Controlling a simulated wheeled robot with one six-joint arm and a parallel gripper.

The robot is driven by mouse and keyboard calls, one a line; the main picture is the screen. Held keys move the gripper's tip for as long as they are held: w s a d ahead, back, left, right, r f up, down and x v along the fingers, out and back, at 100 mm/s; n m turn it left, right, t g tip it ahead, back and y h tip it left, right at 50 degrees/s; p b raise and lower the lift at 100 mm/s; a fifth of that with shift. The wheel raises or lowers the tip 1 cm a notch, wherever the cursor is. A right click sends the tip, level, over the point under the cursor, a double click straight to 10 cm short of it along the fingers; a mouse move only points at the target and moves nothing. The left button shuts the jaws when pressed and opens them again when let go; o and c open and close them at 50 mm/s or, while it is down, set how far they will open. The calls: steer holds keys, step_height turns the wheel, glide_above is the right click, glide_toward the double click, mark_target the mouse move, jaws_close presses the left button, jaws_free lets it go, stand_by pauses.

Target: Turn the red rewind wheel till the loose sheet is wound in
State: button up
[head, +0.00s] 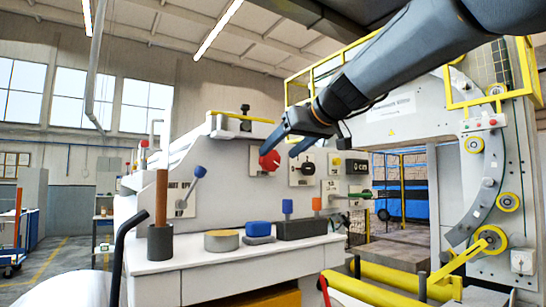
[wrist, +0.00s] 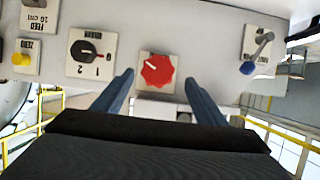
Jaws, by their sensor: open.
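The red wheel (head: 269,160), a small knob with a scalloped rim and a white pointer mark, is on the front panel of the grey machine. In the wrist view the red wheel (wrist: 157,71) shows in full on its pale plate, between my fingertips in the picture. My gripper (head: 281,150) is open and empty in front of the panel, one finger on each side of the wheel. In the wrist view my gripper (wrist: 159,78) shows a gap on both sides of the wheel. I cannot make out a loose sheet.
A black selector (wrist: 87,52) sits beside the wheel, and a blue-tipped lever (wrist: 255,55) is on its other side. A shelf (head: 230,262) below holds a pot with a brown rod (head: 161,210), a round tin (head: 222,240) and blue blocks. A yellow-railed frame stands at right.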

mark_target(272, 160)
steer(key=shift+d+p+x, duration=0.2)
steer(key=shift+p+x, duration=0.7)
steer(key=shift+x, duration=1.75)
steer(key=c, duration=1)
steer(key=shift+w+f+m+b, duration=0.1)
steer(key=shift+m+b, duration=0.2)
steer(key=shift+b, duration=0.25)
